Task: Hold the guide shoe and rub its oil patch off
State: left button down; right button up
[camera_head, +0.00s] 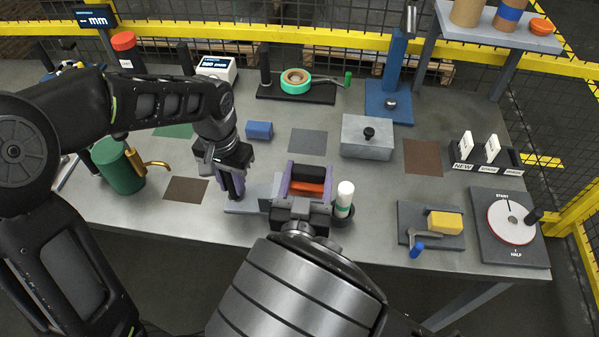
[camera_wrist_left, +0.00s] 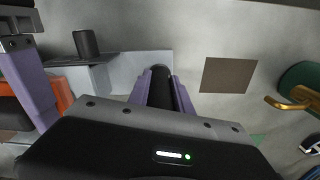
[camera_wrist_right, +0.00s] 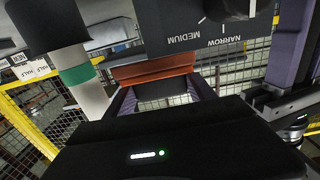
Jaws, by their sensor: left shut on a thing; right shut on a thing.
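My left gripper (camera_head: 232,190) points down and is shut on a black upright grip (camera_wrist_left: 160,88). The grip stands at a flat grey piece (camera_wrist_left: 138,70), which looks like the guide shoe; it also shows in the head view (camera_head: 243,208). My right gripper (camera_head: 306,188) is just right of the left one. Its purple fingers are shut on an orange-red piece (camera_head: 308,188), which also shows in the right wrist view (camera_wrist_right: 155,68). A dark body marked NARROW and MEDIUM (camera_wrist_right: 200,22) adjoins that piece. I cannot make out the oil patch.
A green oil can (camera_head: 118,166) is at left. A blue block (camera_head: 259,130), a grey block with a black knob (camera_head: 367,138) and a yellow block (camera_head: 445,222) stand around.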

jog(key=shift+d, duration=0.65)
jog(key=shift+f, duration=0.2)
jog(key=shift+a, duration=0.1)
jog(key=shift+a, duration=1.8)
jog(key=shift+r, duration=0.15)
jog(key=shift+d+r, duration=0.1)
jog(key=shift+r, duration=2.95)
